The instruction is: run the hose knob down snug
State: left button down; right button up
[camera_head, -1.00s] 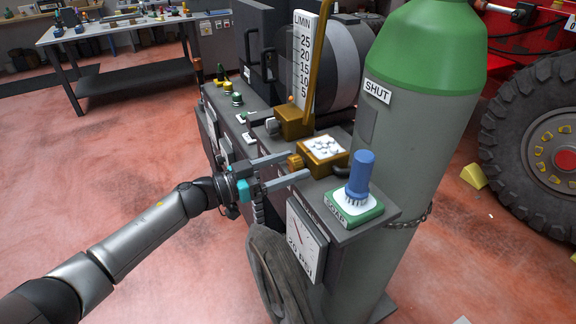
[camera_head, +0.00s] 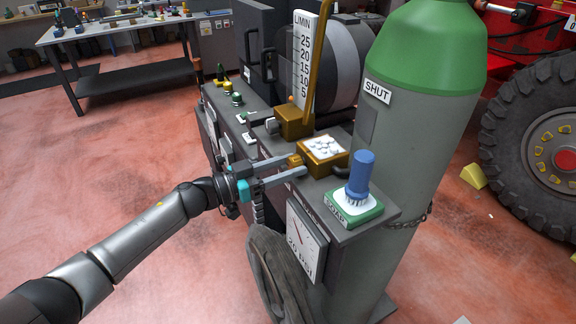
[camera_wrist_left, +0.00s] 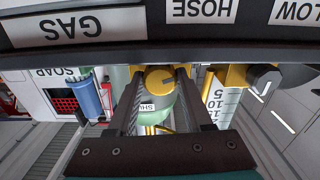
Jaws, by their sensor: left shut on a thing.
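A ribbed brass knob (camera_head: 295,160) sticks out from the left side of a brass block (camera_head: 325,151) on the dark grey cart. My left gripper (camera_head: 296,166) reaches in from the left with a finger on each side of the knob and is shut on it. In the left wrist view the round brass knob (camera_wrist_left: 160,77) sits between the two finger ends. An upside-down HOSE label (camera_wrist_left: 202,10) shows there above the knob, to the right. The knob's threads are hidden. My right gripper is not in view.
A blue brush (camera_head: 361,175) stands on a green soap pad (camera_head: 354,207) near the fingers. A psi gauge (camera_head: 306,240) hangs on the cart front. A flow scale (camera_head: 302,65) stands behind, and a green-topped cylinder (camera_head: 405,150) to the right. Floor at the left is clear.

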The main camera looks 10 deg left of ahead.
pick_arm(q)
jog(key=shift+m, duration=2.1)
jog(key=shift+c, duration=1.5)
grip_release()
jog(key=v, duration=1.5)
jog(key=shift+a, duration=0.1)
